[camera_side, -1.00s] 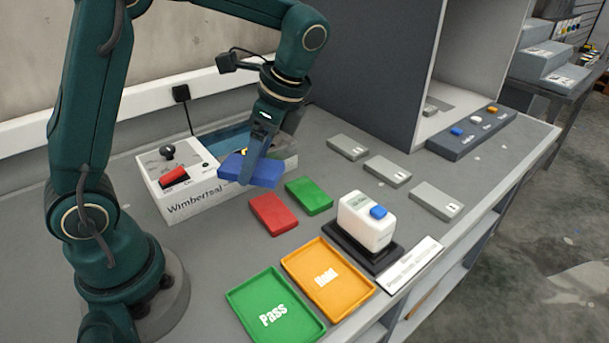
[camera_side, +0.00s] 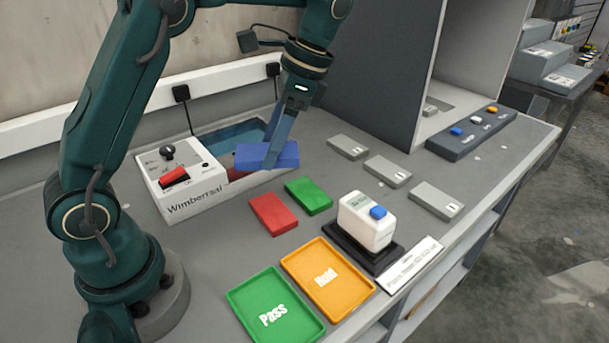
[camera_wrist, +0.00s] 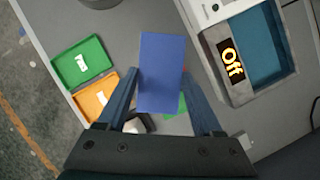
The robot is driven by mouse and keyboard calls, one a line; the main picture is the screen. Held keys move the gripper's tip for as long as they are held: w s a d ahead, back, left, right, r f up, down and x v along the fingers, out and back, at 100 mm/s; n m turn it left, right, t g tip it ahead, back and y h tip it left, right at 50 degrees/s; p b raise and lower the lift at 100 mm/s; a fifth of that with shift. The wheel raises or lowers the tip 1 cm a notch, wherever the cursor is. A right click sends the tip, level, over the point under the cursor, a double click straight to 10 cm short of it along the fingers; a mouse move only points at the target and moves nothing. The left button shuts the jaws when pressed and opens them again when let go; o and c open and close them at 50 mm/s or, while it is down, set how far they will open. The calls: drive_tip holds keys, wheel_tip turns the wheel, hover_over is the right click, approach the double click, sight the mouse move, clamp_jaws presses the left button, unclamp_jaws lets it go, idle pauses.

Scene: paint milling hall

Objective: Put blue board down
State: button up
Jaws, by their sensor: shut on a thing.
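The blue board (camera_side: 255,156) is a flat blue block held in my gripper (camera_side: 270,160), above the bench at the front right edge of the white machine. In the wrist view the blue board (camera_wrist: 161,72) lies between the two fingers of my gripper (camera_wrist: 165,100). It hides most of the red and green boards there. The red board (camera_side: 273,214) and green board (camera_side: 309,196) lie flat on the bench, below and in front of the held board.
The white machine (camera_side: 190,197) has an open blue-lined basin. A green Pass tray (camera_side: 250,295), an orange Hold tray (camera_side: 310,255) and a white device (camera_side: 362,225) on a dark base stand in front. Several grey plates (camera_side: 388,171) lie right. Bare bench (camera_side: 225,250) shows left of the trays.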

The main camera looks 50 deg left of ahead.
drive_tip(key=m, duration=0.2)
drive_tip(key=m+t+y, duration=0.1)
drive_tip(key=shift+d+f, duration=0.25)
drive_tip(key=shift+f, duration=0.1)
drive_tip(key=m, duration=0.1)
drive_tip(key=m+t, duration=0.1)
drive_tip(key=m, duration=0.1)
drive_tip(key=d+m+y, duration=0.1)
drive_tip(key=m, duration=0.1)
drive_tip(key=shift+s+d+f+t, duration=0.1)
drive_tip(key=shift+s+f+t, duration=0.05)
drive_tip(key=shift+f+t, duration=0.25)
drive_tip(key=d+f+m, duration=0.1)
drive_tip(key=d+f, duration=0.1)
drive_tip(key=d, duration=0.2)
drive_tip(key=d+f+m, duration=0.1)
drive_tip(key=d+f, duration=0.1)
drive_tip(key=d, duration=0.3)
drive_tip(key=s+d+f+m+t, duration=0.1)
drive_tip(key=d+f, duration=0.2)
drive_tip(key=d, duration=0.2)
drive_tip(key=shift+d+m, duration=0.15)
drive_tip(key=shift+m, duration=0.15)
drive_tip(key=shift+f, duration=1.95)
drive_tip(key=shift+f, duration=0.4)
